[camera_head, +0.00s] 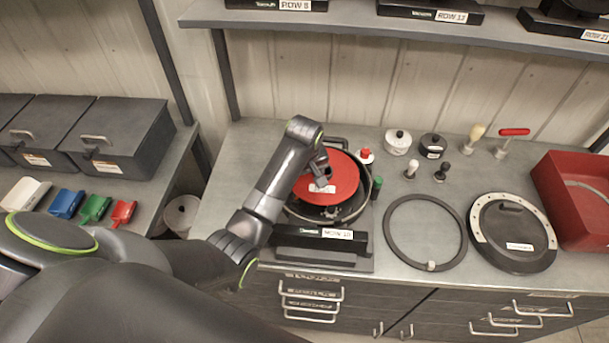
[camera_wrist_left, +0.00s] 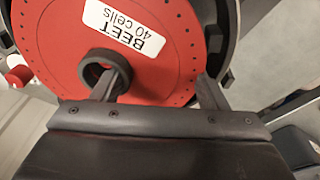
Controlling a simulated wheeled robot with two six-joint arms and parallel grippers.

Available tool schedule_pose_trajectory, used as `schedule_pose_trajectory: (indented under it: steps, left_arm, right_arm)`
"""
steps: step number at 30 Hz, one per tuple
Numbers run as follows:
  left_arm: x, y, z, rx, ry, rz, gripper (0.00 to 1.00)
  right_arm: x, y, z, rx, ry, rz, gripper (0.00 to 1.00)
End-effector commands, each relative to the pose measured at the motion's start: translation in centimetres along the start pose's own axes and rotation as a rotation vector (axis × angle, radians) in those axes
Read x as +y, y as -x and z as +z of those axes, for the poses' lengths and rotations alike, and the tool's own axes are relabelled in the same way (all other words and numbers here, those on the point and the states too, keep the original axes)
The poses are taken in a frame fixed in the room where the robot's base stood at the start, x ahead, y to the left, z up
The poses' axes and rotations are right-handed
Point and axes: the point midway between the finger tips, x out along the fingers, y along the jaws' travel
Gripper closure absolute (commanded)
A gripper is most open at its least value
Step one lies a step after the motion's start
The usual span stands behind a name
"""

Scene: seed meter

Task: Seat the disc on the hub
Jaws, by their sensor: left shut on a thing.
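The red disc (camera_head: 340,182) has a white label and a ring of small holes at its edge. In the left wrist view the disc (camera_wrist_left: 60,45) reads "BEET 40 cells" and has a dark ring at its centre. My left gripper (camera_head: 322,180) is shut on the disc. One finger is at the dark centre ring and the other near the rim, in the left wrist view (camera_wrist_left: 162,85). The disc is over the round black meter housing (camera_head: 335,213), offset toward its back. The hub is hidden beneath the disc. I cannot tell whether they touch. My right gripper is out of view.
A black ring (camera_head: 391,225) and a round dark cover (camera_head: 512,258) lie right of the housing. Small knobs and pots, including a white pot (camera_head: 397,142), stand behind. A red bin (camera_head: 575,195) is at the far right. A shelf (camera_head: 400,25) overhangs the back.

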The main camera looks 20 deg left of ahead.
Motion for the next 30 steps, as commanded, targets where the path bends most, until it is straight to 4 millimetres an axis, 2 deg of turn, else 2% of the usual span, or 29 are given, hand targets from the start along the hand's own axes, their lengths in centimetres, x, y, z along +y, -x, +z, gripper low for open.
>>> schedule_pose_trajectory:
  steps: [15,30]
  left_arm:
    - [-0.05,-0.91,0.16,0.0,0.0,0.0,0.55]
    - [-0.07,-0.97,0.14,-0.013,0.001,-0.001,0.55]
  right_arm:
    - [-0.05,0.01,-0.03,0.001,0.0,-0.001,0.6]
    - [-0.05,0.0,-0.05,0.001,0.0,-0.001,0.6]
